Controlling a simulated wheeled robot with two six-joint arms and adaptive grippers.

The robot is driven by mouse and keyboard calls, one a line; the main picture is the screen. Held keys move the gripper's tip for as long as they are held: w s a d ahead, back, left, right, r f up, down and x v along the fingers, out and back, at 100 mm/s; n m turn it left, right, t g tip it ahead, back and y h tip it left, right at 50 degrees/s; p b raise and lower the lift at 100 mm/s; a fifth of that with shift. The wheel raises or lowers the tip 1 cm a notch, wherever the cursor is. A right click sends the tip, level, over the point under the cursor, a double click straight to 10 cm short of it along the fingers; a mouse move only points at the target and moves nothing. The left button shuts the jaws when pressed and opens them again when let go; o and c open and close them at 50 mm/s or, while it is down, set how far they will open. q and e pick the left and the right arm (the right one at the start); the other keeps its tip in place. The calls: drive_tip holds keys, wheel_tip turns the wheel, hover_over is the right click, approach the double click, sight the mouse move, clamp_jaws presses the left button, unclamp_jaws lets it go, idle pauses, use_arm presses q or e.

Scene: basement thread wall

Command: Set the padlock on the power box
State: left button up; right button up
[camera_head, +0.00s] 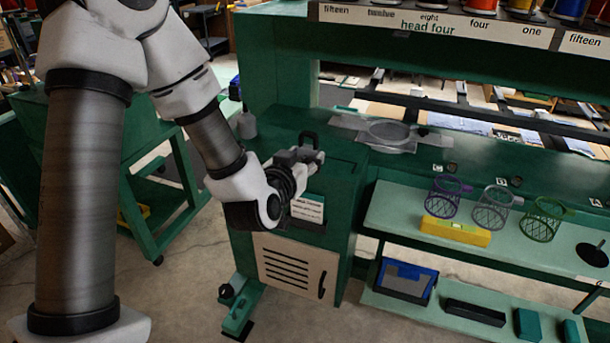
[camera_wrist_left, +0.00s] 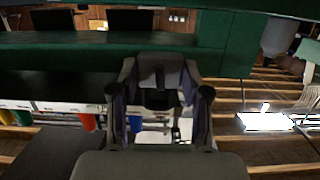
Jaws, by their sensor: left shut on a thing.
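The padlock (camera_head: 308,137) shows as a small dark loop over a body mostly hidden by the fingers in the head view. My left gripper (camera_head: 300,157) is shut on it, over the top of the green power box (camera_head: 345,172). In the left wrist view the gripper (camera_wrist_left: 158,88) has a dark grey piece, likely the padlock (camera_wrist_left: 158,72), between its fingers. The box has a white label and a beige louvred panel on its front. I cannot tell whether the padlock touches the box. My right gripper is not in view.
A bottle (camera_head: 247,124) stands on the box top at left. A round hoop frame (camera_head: 388,135) lies to the right. A lower shelf carries a blue bin (camera_head: 402,280).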

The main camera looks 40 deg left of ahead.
sight(305, 154)
use_arm(q)
drive_tip(key=w+a, duration=0.1)
drive_tip(key=w, duration=0.1)
drive_tip(key=w+a+p, duration=0.1)
drive_tip(key=w+a, duration=0.1)
drive_tip(key=w+a+p, duration=0.1)
drive_tip(key=w, duration=0.1)
drive_tip(key=shift+w+a+f, duration=0.1)
drive_tip(key=shift+a+f, duration=0.05)
drive_tip(key=shift+f, duration=0.15)
wheel_tip(305, 154, down, 3)
drive_tip(key=shift+f+p, duration=0.15)
drive_tip(key=shift+p, duration=0.15)
drive_tip(key=shift+w+f, duration=0.15)
drive_tip(key=shift+f+b, duration=0.2)
drive_tip(key=shift+b, duration=0.1)
drive_tip(key=o, duration=1.3)
drive_tip(key=shift+r, duration=0.1)
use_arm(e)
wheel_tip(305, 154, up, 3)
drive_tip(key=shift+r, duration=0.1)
